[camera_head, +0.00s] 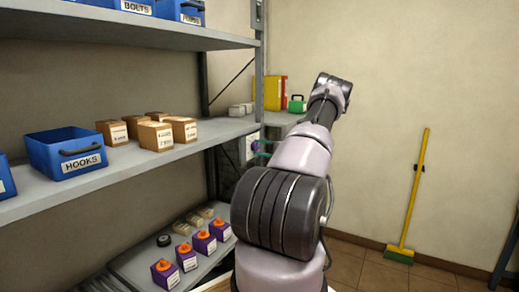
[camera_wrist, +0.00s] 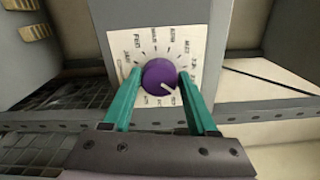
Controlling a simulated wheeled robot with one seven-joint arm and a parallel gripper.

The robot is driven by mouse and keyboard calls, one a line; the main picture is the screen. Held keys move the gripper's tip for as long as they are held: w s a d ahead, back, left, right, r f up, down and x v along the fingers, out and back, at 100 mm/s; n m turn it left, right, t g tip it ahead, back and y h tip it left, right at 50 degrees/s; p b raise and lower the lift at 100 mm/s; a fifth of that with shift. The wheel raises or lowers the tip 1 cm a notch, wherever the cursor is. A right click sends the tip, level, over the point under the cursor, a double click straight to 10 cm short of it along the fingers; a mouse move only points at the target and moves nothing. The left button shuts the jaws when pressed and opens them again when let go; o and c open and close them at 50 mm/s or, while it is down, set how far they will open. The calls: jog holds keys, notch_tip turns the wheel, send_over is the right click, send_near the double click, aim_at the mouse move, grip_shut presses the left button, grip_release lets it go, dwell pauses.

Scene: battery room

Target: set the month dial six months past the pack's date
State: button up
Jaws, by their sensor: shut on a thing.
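The month dial is a purple knob (camera_wrist: 159,75) on a white plate (camera_wrist: 194,38) with month labels around it, fixed to a grey box. FEB is readable at the upper left; most other labels are blurred or partly hidden. The knob's white mark points to the lower right. My gripper (camera_wrist: 160,76) has its two green fingers on either side of the knob, shut on it. In the head view my arm hides most of the dial. Several purple packs with orange tops (camera_head: 203,241) stand on the lower shelf; their labels are too small to read.
A blue HOOKS bin (camera_head: 62,168) and several cardboard boxes (camera_head: 155,137) stand on the middle shelf. A yellow binder (camera_head: 272,93) and a green case (camera_head: 297,106) are at the back. A broom (camera_head: 416,195) leans on the right wall, with bare floor beside it.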

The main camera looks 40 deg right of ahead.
jog(key=shift+f, duration=0.1)
jog(key=o, duration=1.4)
jog(key=shift+c, duration=0.2)
jog(key=v, duration=1)
jog(key=shift+s+d, duration=0.2)
jog(key=shift+s, duration=0.15)
